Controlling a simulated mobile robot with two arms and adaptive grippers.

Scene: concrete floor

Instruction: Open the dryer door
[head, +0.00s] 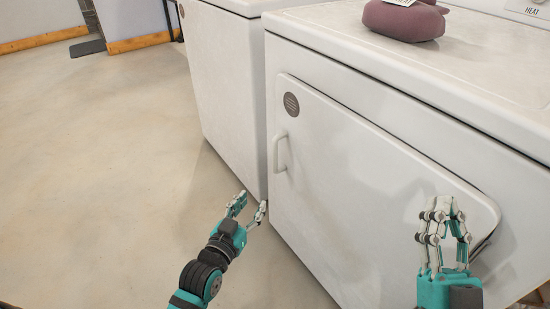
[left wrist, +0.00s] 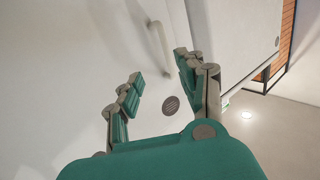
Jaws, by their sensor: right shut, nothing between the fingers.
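The white dryer has a closed door (head: 370,175) on its front, with a white handle (head: 280,152) at the door's left edge. The handle also shows in the left wrist view (left wrist: 159,45), beyond and between the fingers. My left gripper (head: 251,207) is open and empty, below and left of the handle, apart from it. In the left wrist view its two fingers (left wrist: 158,75) are spread. My right gripper (head: 444,210) is shut and empty, in front of the door's right part.
A round dark badge (head: 291,104) sits on the door above the handle. A second white machine (head: 222,90) stands to the left. A mauve object (head: 405,19) lies on the dryer top. The concrete floor (head: 90,180) at the left is clear.

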